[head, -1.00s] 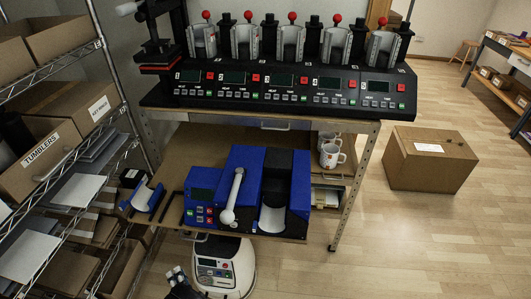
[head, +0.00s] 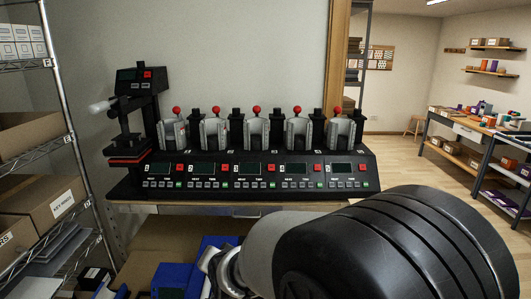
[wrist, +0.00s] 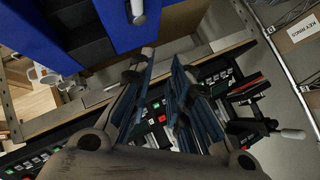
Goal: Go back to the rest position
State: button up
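My gripper (wrist: 161,75) shows in the wrist view with its two blue-padded fingers apart and nothing between them. My arm fills the lower right of the head view and hides the gripper there. The blue mug press (head: 172,280) is partly hidden behind my arm at the bottom of the head view. It also shows at the top of the wrist view (wrist: 130,35), apart from the fingers. The black multi-station press (head: 250,172) stands on the bench behind, with several silver clamps topped by red knobs.
A wire shelf with cardboard boxes (head: 52,205) stands close on the left. White mugs (wrist: 45,75) show at the left of the wrist view. A workbench (head: 470,130) with small items stands far right. Open wooden floor (head: 395,150) lies between.

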jog(key=s+d+r+n+h, duration=0.1)
jog(key=s+d+r, duration=0.4)
jog(key=d, duration=0.4)
jog(key=s+d+r+n+g+h, duration=0.1)
jog(key=s+d+g, duration=0.1)
jog(key=s+d, duration=0.7)
jog(key=s+d+r+n+g+h, duration=0.1)
jog(key=s+d+g+h, duration=0.1)
jog(key=s+d, duration=0.8)
jog(key=s+g, duration=0.1)
jog(key=s, duration=0.6)
jog(key=shift+r+n+h, duration=0.25)
jog(key=shift+n+h, duration=0.05)
jog(key=shift+n, duration=0.1)
